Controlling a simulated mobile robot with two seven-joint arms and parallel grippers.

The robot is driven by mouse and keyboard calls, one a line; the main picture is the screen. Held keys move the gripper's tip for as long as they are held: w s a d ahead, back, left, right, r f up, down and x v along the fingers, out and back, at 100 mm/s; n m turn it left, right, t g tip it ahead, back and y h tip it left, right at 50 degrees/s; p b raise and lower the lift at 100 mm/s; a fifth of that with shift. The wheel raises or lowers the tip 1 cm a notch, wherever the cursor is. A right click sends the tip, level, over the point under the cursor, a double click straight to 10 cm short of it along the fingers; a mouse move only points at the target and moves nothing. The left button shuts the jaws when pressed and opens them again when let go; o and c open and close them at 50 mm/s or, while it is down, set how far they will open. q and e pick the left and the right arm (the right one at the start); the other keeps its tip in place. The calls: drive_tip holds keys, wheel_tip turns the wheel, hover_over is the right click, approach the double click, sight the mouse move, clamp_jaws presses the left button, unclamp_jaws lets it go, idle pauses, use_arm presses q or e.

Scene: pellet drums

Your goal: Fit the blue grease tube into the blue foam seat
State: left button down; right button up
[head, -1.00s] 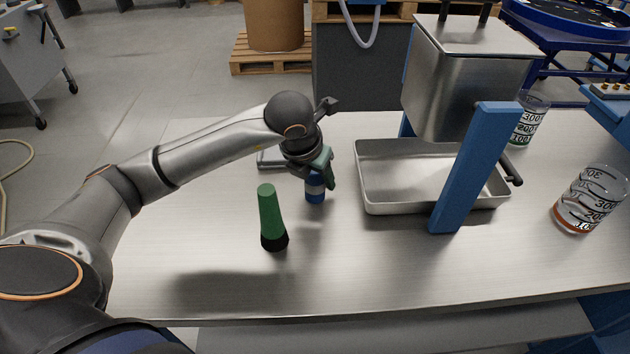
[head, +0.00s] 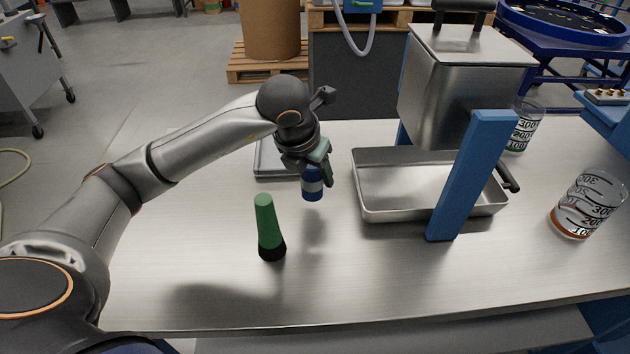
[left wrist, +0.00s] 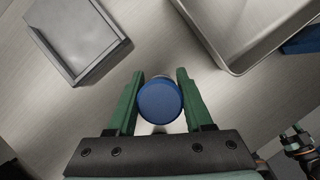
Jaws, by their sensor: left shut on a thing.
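The blue grease tube (head: 312,188) is blue with a pale band and hangs upright just above the table. My left gripper (head: 322,172) is shut on it near its top. In the left wrist view, the tube's round blue end (left wrist: 160,102) sits between the two green fingers of the left gripper (left wrist: 159,88). I cannot make out a blue foam seat in either view. A dark jointed part at the lower right of the wrist view may belong to my right arm; its jaws cannot be read.
A green tube with a black base (head: 268,225) stands in front of the left gripper. A flat grey tray (head: 272,160) lies behind it. A steel pan (head: 375,212) under a hopper (head: 460,90) with a blue post (head: 470,180) stands right. Beakers (head: 590,205) are far right. The front table is clear.

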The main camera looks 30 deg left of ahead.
sight(318, 174)
use_arm(q)
drive_tip(key=s+r, duration=0.1)
drive_tip(key=s+d+r, duration=0.1)
drive_tip(key=r, duration=0.1)
drive_tip(key=s+r, duration=0.1)
drive_tip(key=shift+d+r, duration=0.25)
drive_tip(key=shift+d, duration=0.15)
drive_tip(key=s+d+r, duration=0.4)
drive_tip(key=s, duration=0.4)
wheel_tip(318, 174, down, 7)
drive_tip(key=w+m+g+p, duration=0.1)
drive_tip(key=m+g+p, duration=0.2)
drive_tip(key=m, duration=3.3)
drive_tip(key=g, duration=0.5)
drive_tip(key=shift+w+a+g, duration=0.2)
drive_tip(key=shift+w+g, duration=0.15)
drive_tip(key=shift+g, duration=0.05)
drive_tip(key=shift+s+d+f, duration=0.1)
drive_tip(key=shift+f, duration=0.1)
